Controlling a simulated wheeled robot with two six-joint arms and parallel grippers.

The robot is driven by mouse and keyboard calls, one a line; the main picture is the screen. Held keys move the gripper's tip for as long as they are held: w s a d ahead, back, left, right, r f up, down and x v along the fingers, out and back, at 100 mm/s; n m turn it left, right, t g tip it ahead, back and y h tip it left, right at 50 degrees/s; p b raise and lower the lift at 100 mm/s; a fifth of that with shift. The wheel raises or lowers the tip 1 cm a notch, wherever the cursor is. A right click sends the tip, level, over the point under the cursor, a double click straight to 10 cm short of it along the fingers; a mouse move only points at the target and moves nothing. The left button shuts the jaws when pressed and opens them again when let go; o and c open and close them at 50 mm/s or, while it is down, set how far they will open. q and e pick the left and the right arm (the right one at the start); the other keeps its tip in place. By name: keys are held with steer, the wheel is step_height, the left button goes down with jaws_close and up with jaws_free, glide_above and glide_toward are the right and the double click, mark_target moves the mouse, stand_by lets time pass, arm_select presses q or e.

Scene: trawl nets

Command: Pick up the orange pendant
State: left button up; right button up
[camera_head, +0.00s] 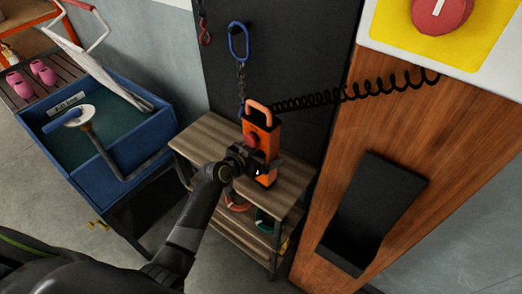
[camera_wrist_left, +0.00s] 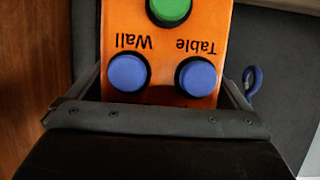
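The orange pendant (camera_head: 261,143) is an upright box with a red button and a pale orange loop on top, in the middle of the head view. Its face in the left wrist view (camera_wrist_left: 165,45) has one green and two blue buttons, labelled "Wall" and "Table", upside down. My left gripper (camera_head: 256,163) is at its lower half, with a dark finger against each side edge, and appears shut on it. The pendant's lower end is partly behind the gripper in the wrist view. My right gripper is not in view.
A black coiled cord (camera_head: 345,94) runs right from the pendant. A blue hook (camera_head: 239,42) and chain hang behind it. A wooden shelf unit (camera_head: 214,134) stands below. A wooden panel with a black holder (camera_head: 370,214) is at right, a blue cart (camera_head: 149,150) at left.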

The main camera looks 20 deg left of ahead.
arm_select(q)
steer(key=c, duration=1)
steer(key=shift+w+r, duration=0.1)
steer(key=shift+c, duration=0.8)
steer(key=shift+r, duration=0.1)
